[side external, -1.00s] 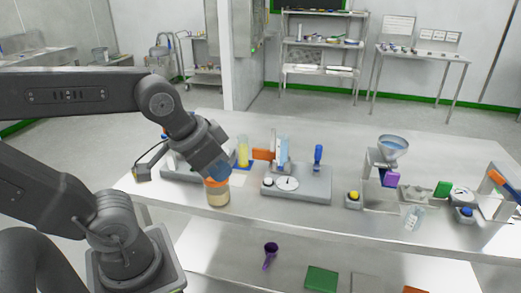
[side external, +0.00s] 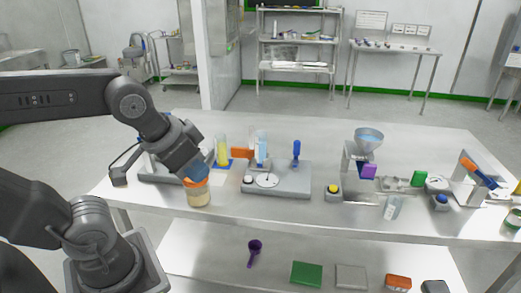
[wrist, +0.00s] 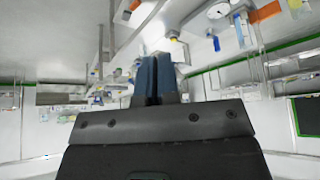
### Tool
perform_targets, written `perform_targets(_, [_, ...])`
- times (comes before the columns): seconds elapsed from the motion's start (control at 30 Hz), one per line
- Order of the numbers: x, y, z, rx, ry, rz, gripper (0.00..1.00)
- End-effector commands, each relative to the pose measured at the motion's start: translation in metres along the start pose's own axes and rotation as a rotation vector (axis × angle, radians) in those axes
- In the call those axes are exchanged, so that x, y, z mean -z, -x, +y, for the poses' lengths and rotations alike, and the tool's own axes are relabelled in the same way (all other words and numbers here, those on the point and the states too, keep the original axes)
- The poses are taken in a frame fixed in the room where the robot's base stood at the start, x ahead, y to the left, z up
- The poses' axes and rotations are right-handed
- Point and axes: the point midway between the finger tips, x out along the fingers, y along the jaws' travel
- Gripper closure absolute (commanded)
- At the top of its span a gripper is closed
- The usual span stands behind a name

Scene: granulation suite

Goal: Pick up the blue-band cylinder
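My gripper (side external: 196,172) has blue fingers and points down at the jar with the orange rim, overlapping its top in the side external view; I cannot tell whether they touch. In the wrist view my gripper (wrist: 155,80) has its fingers together with nothing visible between them. A tall yellow cylinder (side external: 222,150) on a blue base and a pale blue cylinder (side external: 262,145) stand to the right of my gripper. No distinct blue band can be made out, so I cannot tell which is the blue-band cylinder.
The jar (side external: 199,196) stands near the table's front edge. A grey unit with a dial (side external: 278,180) stands right of it. A funnel stand (side external: 369,137), a yellow button box (side external: 333,192) and a small clear bottle (side external: 392,208) are farther right. The back of the table (side external: 320,130) is clear.

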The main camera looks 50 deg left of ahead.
Motion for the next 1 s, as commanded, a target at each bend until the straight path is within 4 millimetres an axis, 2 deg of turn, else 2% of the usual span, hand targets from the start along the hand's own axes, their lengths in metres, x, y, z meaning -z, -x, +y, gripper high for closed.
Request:
perform_targets(0.07, [0.0,0.0,0.0,0.0,0.0,0.0,0.89])
perform_targets(0.7, [0.0,0.0,0.0,0.0,0.0,0.0,0.3])
perform_targets(0.9, [0.0003,0.0,-0.0001,0.0,0.001,0.0,0.3])
perform_targets(1.0, [0.0084,0.0007,-0.0024,0.009,0.023,-0.006,0.3])
